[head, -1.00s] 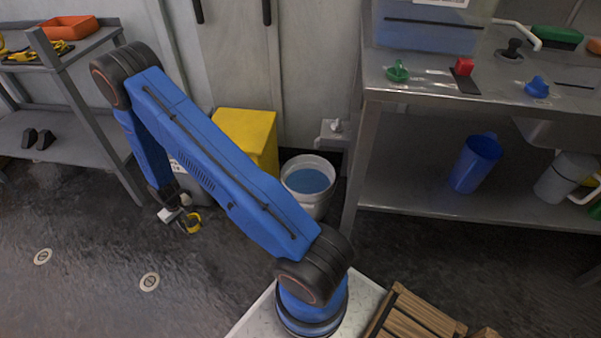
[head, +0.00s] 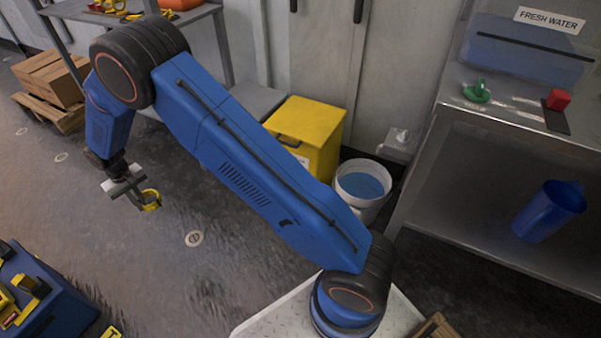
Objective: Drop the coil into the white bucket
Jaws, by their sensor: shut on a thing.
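My gripper (head: 140,200) is at the left of the head view, in the air over the floor, and is shut on a yellow coil (head: 151,200). The coil hangs at the jaw tips. The white bucket (head: 347,190) stands on the floor right of the middle, beside a yellow bin, with blue inside that looks like water. My gripper is well to the left of the bucket and apart from it. My blue arm crosses the view between them and passes close in front of the bucket's left side in the picture.
The yellow bin (head: 322,130) stands just left of the bucket. A steel bench (head: 425,165) with a blue jug (head: 548,212) on its lower shelf is at the right. A blue case (head: 55,300) lies at lower left.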

